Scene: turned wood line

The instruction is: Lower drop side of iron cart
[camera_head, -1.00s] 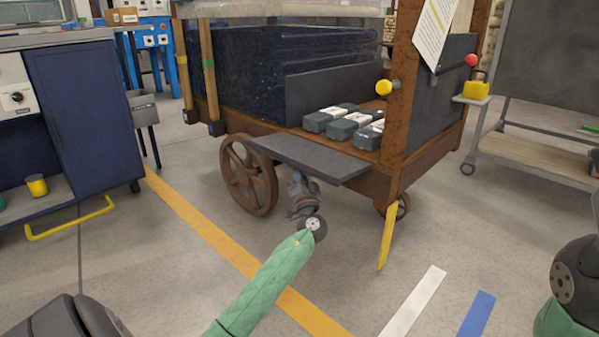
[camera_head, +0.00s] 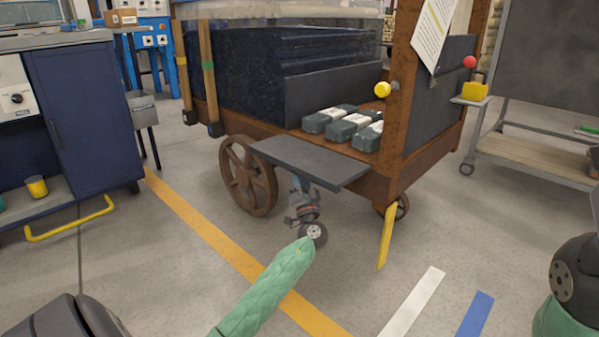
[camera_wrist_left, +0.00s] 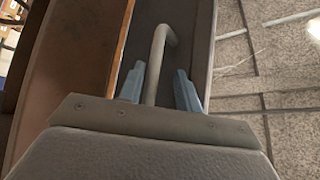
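The iron cart (camera_head: 395,130) stands in the middle of the head view. Its dark grey drop side (camera_head: 312,160) juts out from the deck edge, close to level and tilted a little down. My left gripper (camera_head: 300,186) is below this panel, its fingertips mostly hidden by it. In the left wrist view, the two blue-grey fingers (camera_wrist_left: 160,88) stand on either side of a bent metal handle (camera_wrist_left: 157,60) on the dark panel. Gaps show between fingers and handle, so the gripper is open around it. My right gripper is out of view.
Grey boxes (camera_head: 345,125) lie on the cart deck by the opening. A yellow knob (camera_head: 382,89) and a red knob (camera_head: 470,62) sit near the corner post. A spoked wheel (camera_head: 247,176) stands left of the panel.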

